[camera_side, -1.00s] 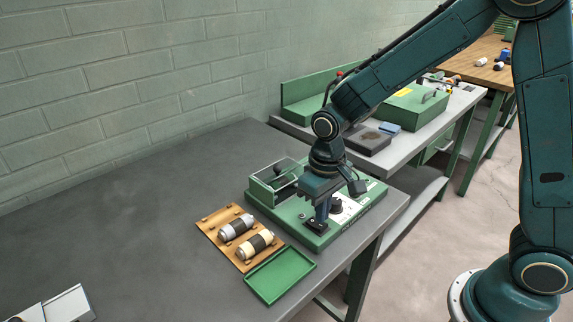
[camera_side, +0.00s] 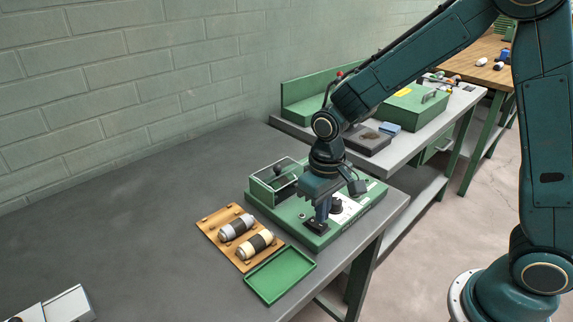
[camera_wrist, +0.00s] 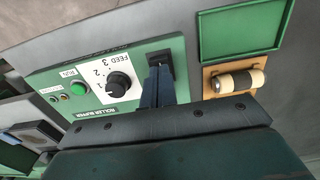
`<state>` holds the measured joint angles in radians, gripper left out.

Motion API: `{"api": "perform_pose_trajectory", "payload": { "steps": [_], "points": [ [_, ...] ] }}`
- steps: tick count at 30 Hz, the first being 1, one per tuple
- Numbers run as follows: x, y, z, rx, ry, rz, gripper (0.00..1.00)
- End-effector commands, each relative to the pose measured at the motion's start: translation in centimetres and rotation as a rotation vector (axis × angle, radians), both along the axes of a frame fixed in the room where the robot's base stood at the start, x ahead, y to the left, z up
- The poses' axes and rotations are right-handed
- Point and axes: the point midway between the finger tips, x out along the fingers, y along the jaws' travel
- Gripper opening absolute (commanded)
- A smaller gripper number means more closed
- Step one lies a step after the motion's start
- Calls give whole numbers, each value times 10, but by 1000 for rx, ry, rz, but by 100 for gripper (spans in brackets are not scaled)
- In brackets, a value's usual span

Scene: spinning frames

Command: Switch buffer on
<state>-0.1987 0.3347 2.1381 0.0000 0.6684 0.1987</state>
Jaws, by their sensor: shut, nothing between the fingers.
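The green buffer machine (camera_side: 300,230) stands near the right edge of the grey bench. It also shows in the wrist view (camera_wrist: 60,76). A black switch plate (camera_side: 316,227) sits at its front corner and shows in the wrist view (camera_wrist: 165,57). My gripper (camera_side: 322,219) is shut and empty, pointing down just above the switch. In the wrist view its fingertips (camera_wrist: 160,68) cover part of the switch, so its position and any contact are unclear. A black feed knob (camera_wrist: 119,84) and a green run button (camera_wrist: 78,89) sit beside it on the panel.
A wooden rack (camera_side: 210,222) with two rollers (camera_side: 236,228) (camera_side: 256,245) lies left of the machine. An empty green tray (camera_side: 280,275) is in front. A clear-sided box (camera_side: 272,182) rises from the machine's back corner. The bench's left side is mostly clear.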

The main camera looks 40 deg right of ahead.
Motion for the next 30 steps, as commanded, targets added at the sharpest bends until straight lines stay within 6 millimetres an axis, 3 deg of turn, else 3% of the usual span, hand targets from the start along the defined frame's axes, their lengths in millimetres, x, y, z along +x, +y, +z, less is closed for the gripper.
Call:
{"api": "perform_pose_trajectory", "payload": {
  "steps": [30],
  "points": [
    [0, 0, -11, 0, 1, 0, 0]
  ]
}}
